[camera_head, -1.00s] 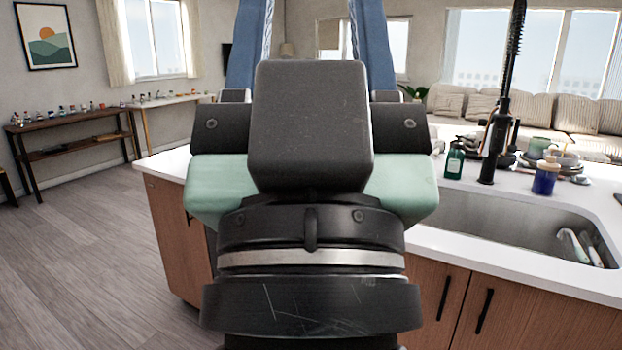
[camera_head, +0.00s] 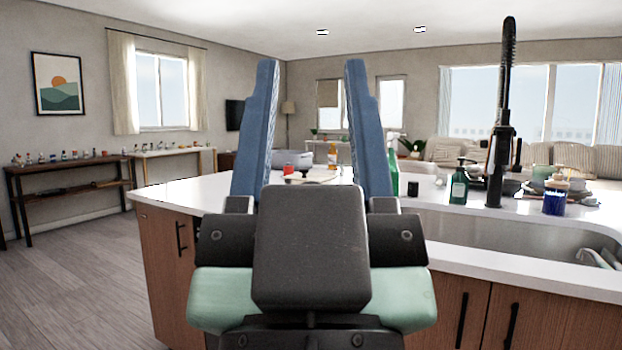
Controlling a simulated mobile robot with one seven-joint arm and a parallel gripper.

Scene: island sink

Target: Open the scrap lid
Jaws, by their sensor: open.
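My gripper (camera_head: 311,68) is in the middle of the head view, pointing up and away. Its two blue fingers stand wide apart with nothing between them, in front of the island. The scrap lid cannot be made out; the gripper body hides part of the island top. A grey pot or bowl (camera_head: 291,159) stands on the far part of the counter, seen between the fingers.
The white island counter (camera_head: 178,189) has a sink (camera_head: 520,232) at right with a tall black faucet (camera_head: 502,120). Green bottles (camera_head: 459,186), a blue jar (camera_head: 554,203) and stacked dishes stand around it. Open floor (camera_head: 75,270) lies at left.

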